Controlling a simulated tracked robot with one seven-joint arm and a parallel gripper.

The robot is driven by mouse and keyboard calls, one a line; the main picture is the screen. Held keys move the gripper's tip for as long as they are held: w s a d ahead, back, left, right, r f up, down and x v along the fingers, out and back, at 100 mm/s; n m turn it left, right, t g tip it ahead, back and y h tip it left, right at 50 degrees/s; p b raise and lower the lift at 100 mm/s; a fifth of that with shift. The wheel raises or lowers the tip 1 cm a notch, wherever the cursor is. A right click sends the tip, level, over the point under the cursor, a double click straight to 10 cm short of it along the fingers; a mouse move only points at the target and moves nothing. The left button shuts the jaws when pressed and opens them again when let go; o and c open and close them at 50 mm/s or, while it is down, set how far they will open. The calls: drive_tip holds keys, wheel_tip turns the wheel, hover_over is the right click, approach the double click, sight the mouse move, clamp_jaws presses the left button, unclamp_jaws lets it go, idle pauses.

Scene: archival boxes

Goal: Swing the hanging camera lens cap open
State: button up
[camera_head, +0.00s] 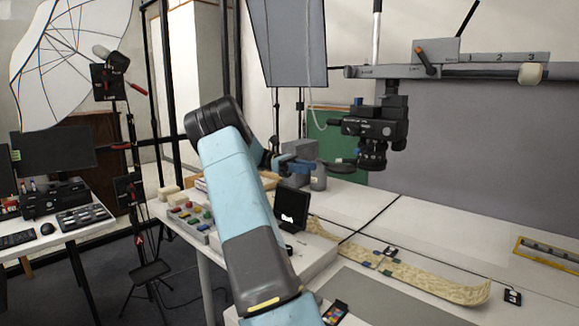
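A black camera (376,128) hangs from a grey overhead arm, with its lens (371,158) pointing down. A dark, flat round lens cap (343,166) sticks out to the left of the lens at about the height of its lower end. It appears swung aside from the lens. My gripper (318,164) reaches in from the left, with blue and grey parts, and its tip is close to the cap's left edge. I cannot tell whether they touch. The fingers are small and overlap, so their opening is unclear.
A long curled parchment strip (440,285) lies on the white table (440,235) below the camera. A small black monitor (291,208) and a button panel (190,220) stand left of it. A white umbrella (65,55) is far left.

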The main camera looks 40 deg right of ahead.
drive_tip(key=v, duration=0.7)
drive_tip(key=shift+s, duration=0.1)
idle(0.5)
drive_tip(key=s+a+m+t+y, duration=0.1)
drive_tip(key=s+a+t, duration=0.6)
drive_tip(key=a, duration=0.6)
drive_tip(key=s+a+r+m+t+y, duration=0.1)
drive_tip(key=s+a+t+y, duration=0.1)
drive_tip(key=s+a+t, duration=0.6)
drive_tip(key=s+a+m+t+y, duration=0.1)
drive_tip(key=s+a+t+y, duration=0.1)
drive_tip(key=s+a+t, duration=0.6)
drive_tip(key=s+a, duration=0.5)
drive_tip(key=a, duration=0.6)
drive_tip(key=shift+s+a+r, duration=0.2)
drive_tip(key=shift+s+a, duration=0.1)
